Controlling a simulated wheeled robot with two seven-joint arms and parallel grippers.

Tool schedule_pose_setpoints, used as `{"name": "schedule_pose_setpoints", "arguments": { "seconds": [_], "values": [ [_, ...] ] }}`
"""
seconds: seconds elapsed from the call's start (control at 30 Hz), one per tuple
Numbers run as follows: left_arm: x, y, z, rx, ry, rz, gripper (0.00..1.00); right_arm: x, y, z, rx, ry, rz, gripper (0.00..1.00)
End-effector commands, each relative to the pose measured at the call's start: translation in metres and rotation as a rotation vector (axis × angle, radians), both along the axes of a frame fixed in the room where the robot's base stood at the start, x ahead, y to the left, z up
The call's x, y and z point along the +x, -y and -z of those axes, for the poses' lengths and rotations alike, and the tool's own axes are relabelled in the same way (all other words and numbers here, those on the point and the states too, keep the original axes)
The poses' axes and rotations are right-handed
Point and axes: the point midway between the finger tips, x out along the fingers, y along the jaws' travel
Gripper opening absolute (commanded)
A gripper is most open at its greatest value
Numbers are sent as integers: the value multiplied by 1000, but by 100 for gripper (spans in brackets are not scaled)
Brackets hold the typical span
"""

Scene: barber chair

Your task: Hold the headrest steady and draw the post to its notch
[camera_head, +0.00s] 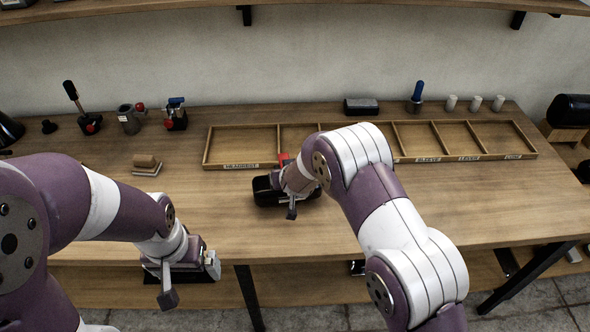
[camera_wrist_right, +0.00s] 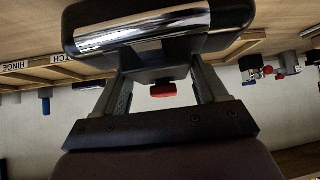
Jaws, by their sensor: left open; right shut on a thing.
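The black headrest (camera_head: 264,192) lies on the workbench in front of the long wooden tray, partly covered by my right gripper (camera_head: 285,188). In the right wrist view the headrest (camera_wrist_right: 235,20) fills the top, with a shiny chrome bar (camera_wrist_right: 145,28), perhaps the post, across it. The right gripper (camera_wrist_right: 162,75) has its two fingers shut on the headrest's body, with a red knob (camera_wrist_right: 163,90) between them. I cannot see a notch. My left gripper (camera_head: 190,280) is open and empty, at the bench's front edge, apart from the headrest.
The divided, labelled wooden tray (camera_head: 240,165) runs behind the headrest. Clamps and small tools (camera_head: 175,115) stand at the back left. A small wooden block (camera_head: 146,164) lies left. The front right is clear.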

Motion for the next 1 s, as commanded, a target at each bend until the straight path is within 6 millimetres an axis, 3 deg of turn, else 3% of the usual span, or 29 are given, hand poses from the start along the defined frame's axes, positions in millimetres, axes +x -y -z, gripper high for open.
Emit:
{"name": "schedule_pose_setpoints", "arguments": {
  "seconds": [0.2,1.0],
  "values": [
    [0,0,-9,0,0,0,100,8,-10,6,2,6,1,0],
    [0,0,-4,0,0,0,100,8,-11,14,1,5,0,0]
  ]
}}
